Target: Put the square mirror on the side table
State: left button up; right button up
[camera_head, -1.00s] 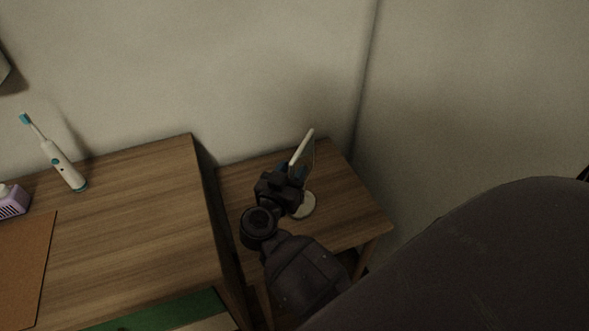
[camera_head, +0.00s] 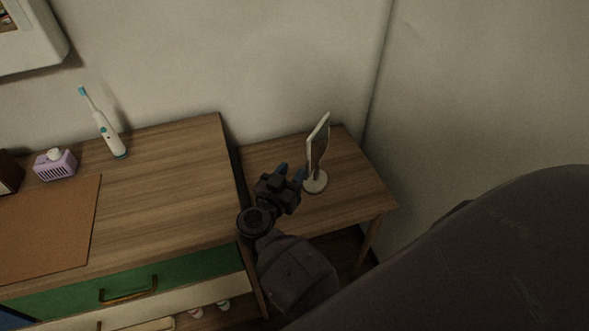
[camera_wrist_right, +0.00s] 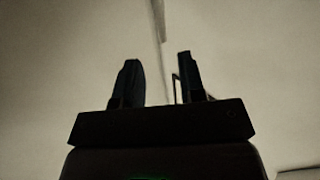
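The square mirror (camera_head: 318,146) stands upright on its round pale base (camera_head: 315,181) on the wooden side table (camera_head: 355,180). My right gripper (camera_head: 292,172) is just left of the mirror, over the table's left part, with its blue-tipped fingers apart and nothing between them. In the right wrist view the fingers (camera_wrist_right: 157,85) are also spread and empty, and a thin dark edge, perhaps of the mirror, shows beside the right finger. My left gripper is in neither view.
A larger wooden dresser (camera_head: 165,180) with a green drawer (camera_head: 190,267) stands left of the side table. Walls close off the back and right.

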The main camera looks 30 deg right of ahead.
jog(key=s+f+n+t+y, duration=0.1)
jog(key=s+f+n+y, duration=0.5)
jog(key=s, duration=0.3)
jog(key=s+d+f+n+t+y, duration=0.1)
jog(key=s+f+n+y, duration=0.5)
jog(key=s+y, duration=0.3)
jog(key=shift+s+d+f, duration=0.25)
jog(key=shift+s+f, duration=0.05)
jog(key=shift+s, duration=0.45)
